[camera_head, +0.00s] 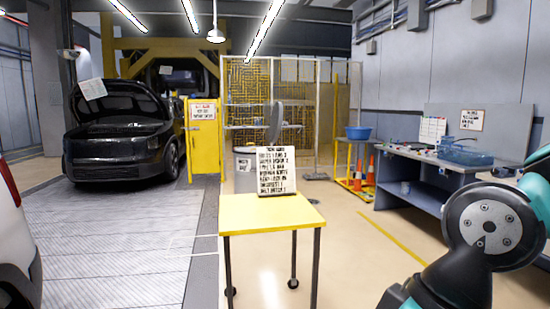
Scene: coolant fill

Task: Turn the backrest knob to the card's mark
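No backrest knob can be made out in the head view. A white card (280,172) with black printed lines stands upright on a small yellow-topped table (262,216) in the middle; its text is too blurred to read surely. My arm shows at the lower right as dark and teal links. My gripper is outside the frame, so whether it holds anything is hidden.
A black car (112,145) with its hood up stands at the left; a white vehicle (12,250) edges in at lower left. A grey workbench (415,195) with a blue basin (468,152) stands right. Blue bucket (358,133) and orange cones (371,170) sit behind. Floor right of the table is clear.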

